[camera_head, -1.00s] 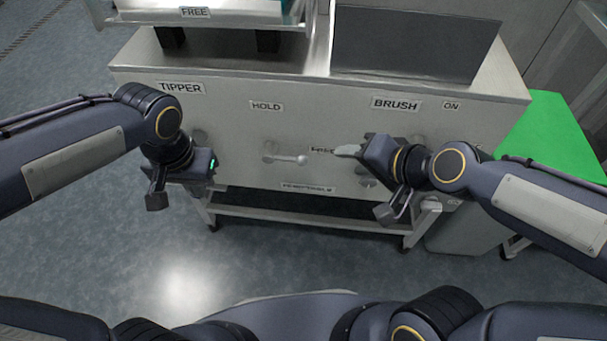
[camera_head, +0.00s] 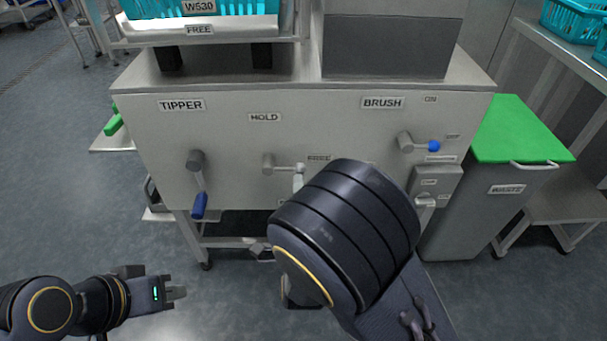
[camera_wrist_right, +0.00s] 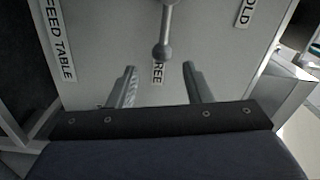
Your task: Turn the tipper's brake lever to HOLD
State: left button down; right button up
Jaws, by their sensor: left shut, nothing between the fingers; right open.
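The brake lever (camera_head: 282,166) is a grey arm with a ball knob on the cabinet front (camera_head: 232,140). It points right, toward the FREE label (camera_head: 318,158); the HOLD label (camera_head: 264,117) is above its pivot. The right wrist view shows the lever knob (camera_wrist_right: 163,52) beside the FREE label (camera_wrist_right: 158,73). My right gripper (camera_wrist_right: 159,80) is open, its fingers either side of the lever's line, with the knob just beyond the tips. My right arm hides most of this gripper in the head view. My left gripper (camera_head: 178,292) is shut and empty, low at the left.
A blue-handled lever (camera_head: 198,204) hangs under the TIPPER label (camera_head: 181,105). A green-lidded waste bin (camera_head: 503,190) stands at right. A blue crate (camera_head: 160,8) sits on top.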

aim_at(301, 167)
jog(key=w, duration=0.4)
jog(key=w+b, duration=0.1)
jog(key=w, duration=0.2)
jog(key=shift+w+r, duration=0.2)
jog(key=shift+w, duration=0.15)
grip_shut()
